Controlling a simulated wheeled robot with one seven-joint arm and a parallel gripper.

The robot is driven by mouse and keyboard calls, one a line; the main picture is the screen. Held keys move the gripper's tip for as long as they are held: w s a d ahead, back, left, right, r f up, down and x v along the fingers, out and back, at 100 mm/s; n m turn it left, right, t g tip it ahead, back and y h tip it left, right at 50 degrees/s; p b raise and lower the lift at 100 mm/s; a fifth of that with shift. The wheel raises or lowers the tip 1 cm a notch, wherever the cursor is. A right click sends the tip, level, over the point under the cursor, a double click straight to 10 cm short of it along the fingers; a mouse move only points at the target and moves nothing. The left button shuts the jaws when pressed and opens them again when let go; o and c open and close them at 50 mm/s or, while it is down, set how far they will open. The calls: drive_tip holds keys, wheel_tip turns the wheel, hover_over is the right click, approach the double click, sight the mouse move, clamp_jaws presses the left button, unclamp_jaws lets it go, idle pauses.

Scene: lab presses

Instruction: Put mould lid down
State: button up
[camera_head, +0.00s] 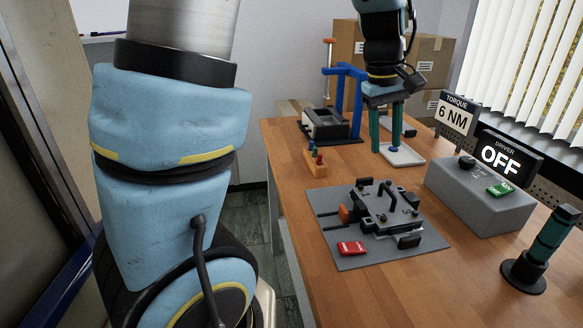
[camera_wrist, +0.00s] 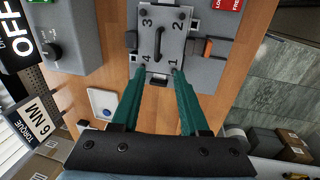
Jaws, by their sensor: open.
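The mould lid (camera_wrist: 159,38) is a grey metal plate with a black bar handle and the numbers 1 to 4 at its corners. It lies flat on the mould fixture on a grey mat; the lid also shows in the head view (camera_head: 385,212). My gripper (camera_head: 386,148) points down with two green fingers, apart and with nothing between them. It is above the table, behind the fixture in the head view. In the wrist view my gripper (camera_wrist: 159,72) has its fingertips near the lid's lower edge, but no contact is visible. The seat under the lid is hidden.
A white tray (camera_head: 403,157) lies behind the fixture. A red tag (camera_head: 351,248) is on the mat (camera_head: 357,262). A grey driver box (camera_head: 480,200) reads OFF, right of the fixture. A torque driver (camera_head: 545,245) stands front right. A blue-framed press (camera_head: 345,90) is behind.

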drive_tip(key=s+a+f+m, duration=0.1)
drive_tip(key=a+f, duration=0.1)
drive_tip(key=a, duration=0.7)
drive_tip(key=s+a+f+m+y, duration=0.1)
drive_tip(key=a+f, duration=0.2)
drive_tip(key=a, duration=0.6)
drive_tip(key=s+a+f+m+t+y, duration=0.1)
drive_tip(key=s+a+f, duration=0.1)
drive_tip(key=a, duration=0.7)
drive_tip(key=shift+f, duration=0.35)
drive_tip(key=shift+o, duration=0.4)
drive_tip(key=shift+w, duration=0.1)
